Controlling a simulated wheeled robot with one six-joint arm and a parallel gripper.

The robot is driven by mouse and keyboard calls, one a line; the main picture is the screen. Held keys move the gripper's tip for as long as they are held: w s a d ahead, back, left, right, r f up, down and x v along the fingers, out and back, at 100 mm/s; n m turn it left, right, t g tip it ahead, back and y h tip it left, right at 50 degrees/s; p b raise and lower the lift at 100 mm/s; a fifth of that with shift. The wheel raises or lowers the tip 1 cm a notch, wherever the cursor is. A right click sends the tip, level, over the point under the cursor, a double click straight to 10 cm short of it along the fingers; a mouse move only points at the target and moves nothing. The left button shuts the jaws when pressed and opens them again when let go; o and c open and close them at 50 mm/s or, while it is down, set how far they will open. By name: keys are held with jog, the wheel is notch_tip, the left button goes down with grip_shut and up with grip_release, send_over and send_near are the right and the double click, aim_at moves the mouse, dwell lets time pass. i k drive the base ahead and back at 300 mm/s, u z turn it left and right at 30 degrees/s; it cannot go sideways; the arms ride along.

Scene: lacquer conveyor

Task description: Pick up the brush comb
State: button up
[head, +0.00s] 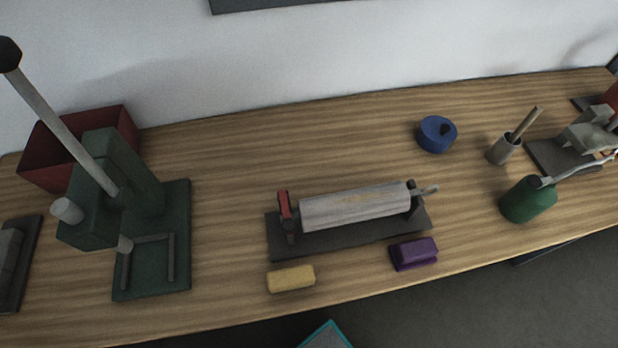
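No piece shows clear comb teeth or bristles, so I cannot tell for sure which is the brush comb. A small purple stepped block (414,253) lies near the front edge of the bench, right of centre. A plain yellow block (291,278) lies to its left. A grey cup (503,149) at the right holds an upright, leaning wooden stick (525,123). My gripper is not in view.
The wooden bench (230,240) carries a roller on a dark base (350,242), a green lever press (152,275), a red bin (125,125), a blue round pot (436,135) and a green can (528,201). A white wall (300,50) stands behind. The bench's back middle is clear.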

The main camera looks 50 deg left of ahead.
aim_at(303, 276)
jog(key=k, duration=0.5)
jog(key=u, duration=0.65)
jog(key=i, duration=0.45)
jog(key=u, duration=1)
